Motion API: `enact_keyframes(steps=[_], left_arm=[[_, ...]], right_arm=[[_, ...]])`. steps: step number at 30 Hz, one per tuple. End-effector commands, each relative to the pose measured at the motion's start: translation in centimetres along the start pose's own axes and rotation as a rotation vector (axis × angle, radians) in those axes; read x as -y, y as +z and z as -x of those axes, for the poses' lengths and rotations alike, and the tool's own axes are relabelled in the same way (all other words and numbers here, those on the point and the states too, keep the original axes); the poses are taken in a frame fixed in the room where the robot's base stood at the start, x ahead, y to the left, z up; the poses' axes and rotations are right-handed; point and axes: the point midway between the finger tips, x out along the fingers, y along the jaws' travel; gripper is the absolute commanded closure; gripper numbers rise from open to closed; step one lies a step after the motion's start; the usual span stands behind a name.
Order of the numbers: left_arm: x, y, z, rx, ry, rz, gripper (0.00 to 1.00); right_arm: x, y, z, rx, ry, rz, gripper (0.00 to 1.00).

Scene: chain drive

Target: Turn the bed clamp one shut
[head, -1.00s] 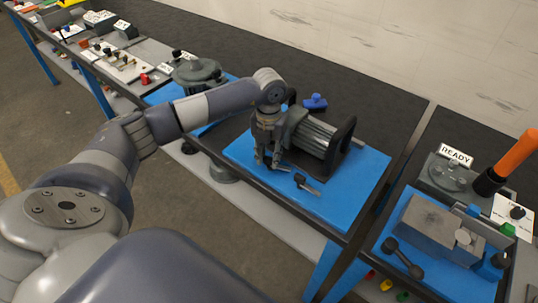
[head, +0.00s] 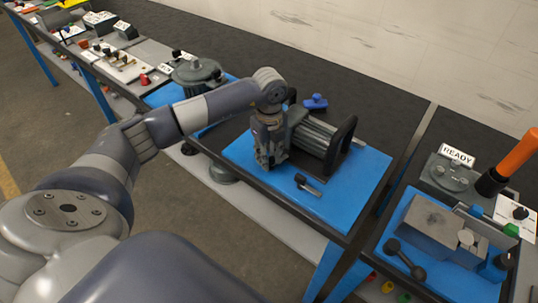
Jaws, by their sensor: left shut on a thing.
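My left gripper (head: 267,162) points down at the front left of the grey machine (head: 316,137) on the blue board. It is shut on a small bed clamp there, which I take to be bed clamp one; the fingers hide most of it. A second small clamp with a dark lever (head: 306,184) lies to the right on the board, apart from the gripper. My right gripper is out of view.
The blue board (head: 345,205) is bare at its front right. A blue knobbed part (head: 315,102) lies behind the machine. A grey box (head: 425,225) and an orange-handled lever (head: 515,160) stand on the right-hand bench.

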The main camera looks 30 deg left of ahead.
Motion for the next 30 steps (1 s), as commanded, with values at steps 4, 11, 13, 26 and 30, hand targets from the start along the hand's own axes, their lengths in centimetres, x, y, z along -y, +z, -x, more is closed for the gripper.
enact_keyframes(steps=[4, 11, 13, 26, 30], left_arm=[[0.01, -0.08, 0.02, 0.0, 0.0, 0.106, 0.96], [0.02, -0.1, 0.04, 0.001, 0.0, 0.225, 0.96], [0.03, -0.1, 0.05, 0.001, 0.0, 0.248, 0.96], [0.06, -0.09, 0.06, 0.001, -0.001, 0.294, 0.96], [0.06, -0.09, 0.06, 0.001, -0.002, 0.294, 0.96]], right_arm=[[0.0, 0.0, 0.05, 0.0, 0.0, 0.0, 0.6], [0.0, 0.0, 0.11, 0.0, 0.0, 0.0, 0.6], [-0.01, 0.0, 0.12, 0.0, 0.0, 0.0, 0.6], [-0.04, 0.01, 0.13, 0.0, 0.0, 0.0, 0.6], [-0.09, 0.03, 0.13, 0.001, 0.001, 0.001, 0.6]])
